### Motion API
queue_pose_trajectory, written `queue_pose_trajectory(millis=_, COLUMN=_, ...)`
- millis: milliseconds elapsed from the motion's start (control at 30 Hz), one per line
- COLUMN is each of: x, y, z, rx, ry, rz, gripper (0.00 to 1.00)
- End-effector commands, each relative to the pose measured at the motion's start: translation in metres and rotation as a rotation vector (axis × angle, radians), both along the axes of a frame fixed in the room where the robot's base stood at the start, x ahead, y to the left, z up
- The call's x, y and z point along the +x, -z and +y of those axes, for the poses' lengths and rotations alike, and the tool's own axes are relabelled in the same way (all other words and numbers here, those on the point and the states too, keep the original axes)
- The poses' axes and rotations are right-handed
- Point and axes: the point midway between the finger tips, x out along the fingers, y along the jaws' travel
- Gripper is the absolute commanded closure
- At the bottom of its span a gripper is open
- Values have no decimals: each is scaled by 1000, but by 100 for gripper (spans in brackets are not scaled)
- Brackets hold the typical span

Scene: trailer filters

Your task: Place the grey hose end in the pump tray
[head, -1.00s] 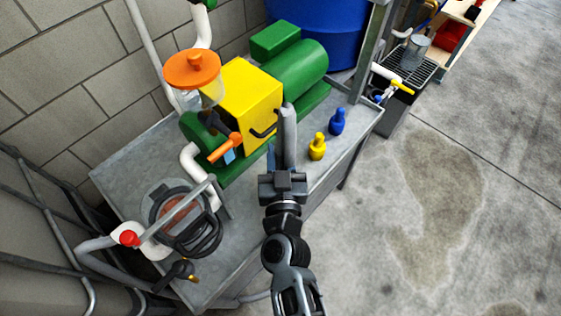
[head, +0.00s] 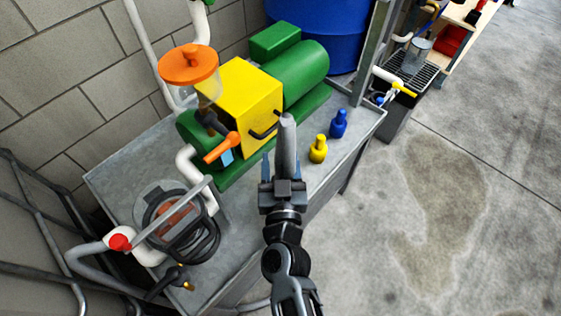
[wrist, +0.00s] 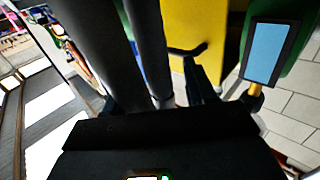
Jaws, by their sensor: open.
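My gripper (head: 282,172) is open over the front edge of the grey metal pump tray (head: 128,165), in front of the yellow and green pump. A thick grey upright cylinder (head: 287,142) stands at my jaws; it looks like the grey hose end, but I cannot tell for sure. In the wrist view, two dark thick cylinders (wrist: 82,45) run down from the top at the jaws, and I cannot tell whether they touch my fingers. Where the grey piece leads is hidden.
The pump's yellow housing (head: 245,100) and orange lever (head: 221,148) are close behind my gripper. A yellow fitting (head: 318,149) and a blue fitting (head: 338,123) stand on the tray to the right. A black-handled strainer (head: 182,235) is at the left. The concrete floor at right is clear.

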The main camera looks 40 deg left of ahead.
Motion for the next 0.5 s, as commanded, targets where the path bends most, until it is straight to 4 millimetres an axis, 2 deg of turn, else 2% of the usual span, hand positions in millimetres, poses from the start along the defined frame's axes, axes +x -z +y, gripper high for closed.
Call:
queue_pose_trajectory(millis=267, x=-4, y=-4, z=-4, rx=-2, ry=-1, rz=1, gripper=44)
queue_pose_trajectory(millis=500, x=-38, y=-5, z=-33, rx=-4, ry=-1, rz=2, gripper=44)
